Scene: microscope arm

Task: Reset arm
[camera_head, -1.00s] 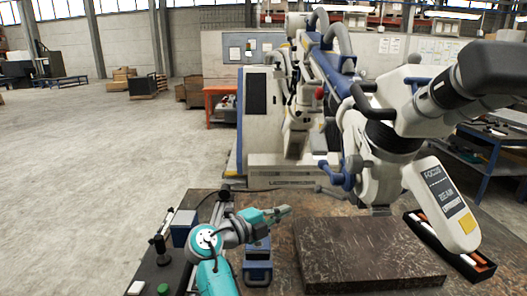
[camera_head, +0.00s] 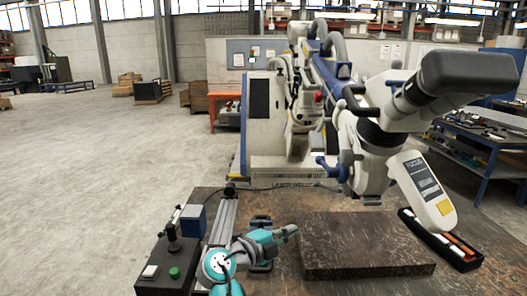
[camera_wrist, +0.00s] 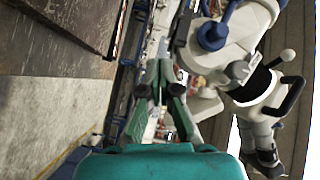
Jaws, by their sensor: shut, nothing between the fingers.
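My arm is teal and white and reaches over the table from the lower left in the head view. My gripper (camera_head: 292,231) is shut and empty, just beside the far left part of a dark stone slab (camera_head: 365,250). In the wrist view, my gripper's green fingers (camera_wrist: 159,70) are together with nothing between them. A white microscope (camera_head: 375,140) with a grey eyepiece head and blue knobs stands above and behind the slab. It also fills the upper right of the wrist view (camera_wrist: 235,45).
A black tray (camera_head: 466,264) with white and orange items lies right of the slab. A black control box (camera_head: 165,270) with a green button stands at left, near a metal rail (camera_head: 222,220). Bare table (camera_head: 310,285) shows in front of the slab. Open floor lies to the left.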

